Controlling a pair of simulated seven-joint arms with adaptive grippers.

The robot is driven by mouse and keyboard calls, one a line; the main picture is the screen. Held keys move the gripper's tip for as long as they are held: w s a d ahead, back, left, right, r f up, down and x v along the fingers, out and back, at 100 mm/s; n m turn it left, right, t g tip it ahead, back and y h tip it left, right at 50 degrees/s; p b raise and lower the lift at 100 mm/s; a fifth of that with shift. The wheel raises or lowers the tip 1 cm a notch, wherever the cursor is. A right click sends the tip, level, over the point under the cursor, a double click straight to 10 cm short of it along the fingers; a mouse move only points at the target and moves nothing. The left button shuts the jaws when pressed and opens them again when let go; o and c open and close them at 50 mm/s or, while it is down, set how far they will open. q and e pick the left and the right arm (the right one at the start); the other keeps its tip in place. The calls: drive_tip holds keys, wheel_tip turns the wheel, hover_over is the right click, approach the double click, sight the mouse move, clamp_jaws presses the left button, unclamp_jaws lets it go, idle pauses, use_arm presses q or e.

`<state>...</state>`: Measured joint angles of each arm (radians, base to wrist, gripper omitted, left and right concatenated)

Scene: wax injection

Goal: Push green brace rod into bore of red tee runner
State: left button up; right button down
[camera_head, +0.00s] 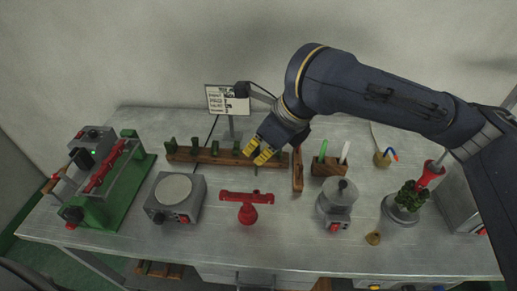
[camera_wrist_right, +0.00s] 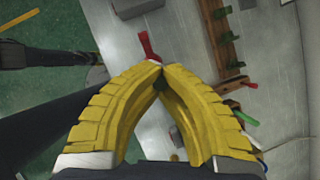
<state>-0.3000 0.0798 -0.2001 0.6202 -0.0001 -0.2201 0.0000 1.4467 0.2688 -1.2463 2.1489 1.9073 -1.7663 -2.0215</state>
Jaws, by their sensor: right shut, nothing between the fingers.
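The red tee runner (camera_head: 246,205) lies on the table in front of the middle, its crossbar to the back and its stem towards the front edge. It shows partly beyond the fingertips in the right wrist view (camera_wrist_right: 149,46). A bright green rod (camera_head: 323,151) stands upright in a small wooden block (camera_head: 328,168); it also shows in the right wrist view (camera_wrist_right: 246,118). My right gripper (camera_head: 260,155) hangs over the wooden rack, behind the runner and left of the rod. Its yellow fingers meet at the tips (camera_wrist_right: 160,72), empty. My left gripper is not in view.
A white rod (camera_head: 344,152) stands beside the green one. The wooden rack (camera_head: 220,158) holds several dark green pieces. A round-topped grey device (camera_head: 174,192) stands left of the runner, a grey pot (camera_head: 338,197) to its right. Table space around the runner is clear.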

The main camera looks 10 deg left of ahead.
idle(0.4)
drive_tip(key=shift+f, duration=2.85)
drive_tip(key=shift+f, duration=1.6)
drive_tip(key=c, duration=1.5)
unclamp_jaws()
drive_tip(key=shift+r, duration=0.1)
drive_tip(key=v, duration=1.1)
drive_tip(key=shift+d+r, duration=0.2)
drive_tip(key=shift+r, duration=0.15)
